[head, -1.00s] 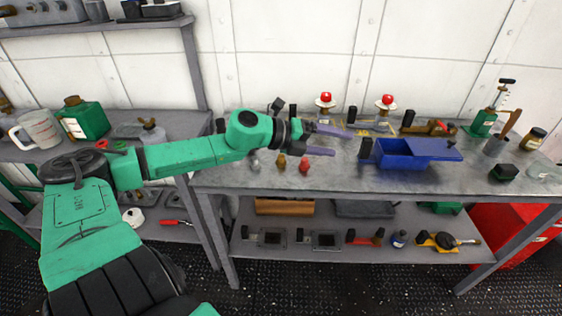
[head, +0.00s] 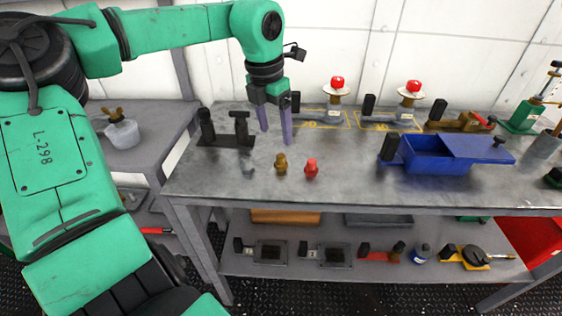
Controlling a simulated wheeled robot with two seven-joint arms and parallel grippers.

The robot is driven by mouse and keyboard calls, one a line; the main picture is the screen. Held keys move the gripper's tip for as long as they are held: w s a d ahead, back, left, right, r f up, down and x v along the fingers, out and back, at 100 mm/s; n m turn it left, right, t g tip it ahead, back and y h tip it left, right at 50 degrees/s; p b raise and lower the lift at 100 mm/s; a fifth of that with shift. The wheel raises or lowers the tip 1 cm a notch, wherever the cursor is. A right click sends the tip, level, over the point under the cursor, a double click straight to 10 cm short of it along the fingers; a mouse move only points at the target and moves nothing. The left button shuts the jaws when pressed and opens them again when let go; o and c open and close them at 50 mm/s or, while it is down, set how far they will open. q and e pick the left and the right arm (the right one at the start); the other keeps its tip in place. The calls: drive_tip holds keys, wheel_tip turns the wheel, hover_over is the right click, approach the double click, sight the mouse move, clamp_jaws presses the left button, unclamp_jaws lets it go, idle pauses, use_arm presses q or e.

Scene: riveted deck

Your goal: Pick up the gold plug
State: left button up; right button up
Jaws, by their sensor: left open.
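The gold plug (head: 281,164) stands on the grey metal bench top, near its front left. A red plug (head: 311,168) stands just to its right, and a small grey plug (head: 248,171) is to its left. My left gripper (head: 275,140) points down with its two purple fingers apart and empty. Its fingertips are above and a little behind the gold plug, not touching it. My right gripper is not in view.
A black stand (head: 226,139) with two uprights is left of the gripper. A blue box (head: 437,158) with a sliding lid sits to the right. Two red-topped fixtures (head: 337,88) (head: 411,92) stand at the back. The bench's front middle (head: 340,190) is clear.

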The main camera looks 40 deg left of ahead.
use_arm(q)
hover_over(281, 155)
drive_tip(key=s, duration=0.2)
drive_tip(key=f, duration=0.4)
drive_tip(key=shift+w+d+f, duration=0.1)
drive_tip(key=shift+w, duration=0.1)
drive_tip(key=f, duration=0.2)
drive_tip(key=w+f+p, duration=0.1)
drive_tip(key=f, duration=0.2)
drive_tip(key=shift+w+f, duration=0.1)
drive_tip(key=shift+f, duration=0.05)
drive_tip(key=shift+w+f, duration=0.15)
drive_tip(key=shift+f, duration=0.2)
drive_tip(key=c, duration=1)
clamp_jaws()
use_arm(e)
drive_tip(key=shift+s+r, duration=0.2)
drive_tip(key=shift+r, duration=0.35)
